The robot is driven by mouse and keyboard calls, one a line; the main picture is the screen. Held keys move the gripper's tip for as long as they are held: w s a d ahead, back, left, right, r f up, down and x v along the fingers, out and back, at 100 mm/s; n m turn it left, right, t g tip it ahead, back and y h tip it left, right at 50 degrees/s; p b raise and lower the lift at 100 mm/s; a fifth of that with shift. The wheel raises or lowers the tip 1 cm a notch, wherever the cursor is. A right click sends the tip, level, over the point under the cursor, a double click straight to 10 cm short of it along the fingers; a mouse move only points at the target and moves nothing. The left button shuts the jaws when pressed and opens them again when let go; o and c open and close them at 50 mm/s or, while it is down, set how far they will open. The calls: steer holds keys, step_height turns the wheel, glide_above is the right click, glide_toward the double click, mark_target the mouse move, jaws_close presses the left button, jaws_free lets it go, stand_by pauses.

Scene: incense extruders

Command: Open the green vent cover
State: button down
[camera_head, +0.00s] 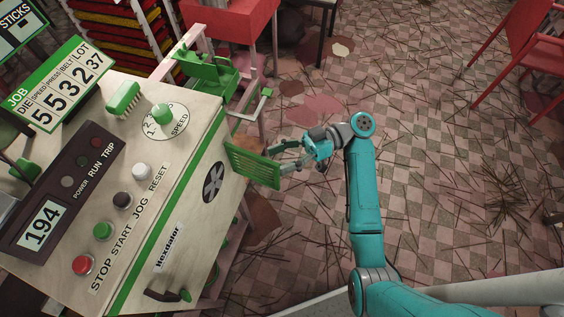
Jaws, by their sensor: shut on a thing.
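The green vent cover (250,166) is a slatted panel on the side of the cream machine (150,240). My teal arm reaches in from the lower right. The exact contact of the fingertips is small and hard to make out.
The machine's top has red, green and dark buttons and a green speed knob (163,114). A green brush (123,98) lies near it. A red chair (510,60) stands at the upper right. Checkered floor (440,180) with scattered sticks is open around my arm.

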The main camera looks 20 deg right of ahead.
steer(key=shift+w+a+r+g, duration=0.15)
steer(key=shift+w+g, duration=0.15)
steer(key=shift+w, duration=0.15)
steer(key=c, duration=1)
jaws_free()
steer(key=shift+a, duration=0.1)
step_height(320, 180, up, 10)
steer(key=shift+s+f, duration=0.1)
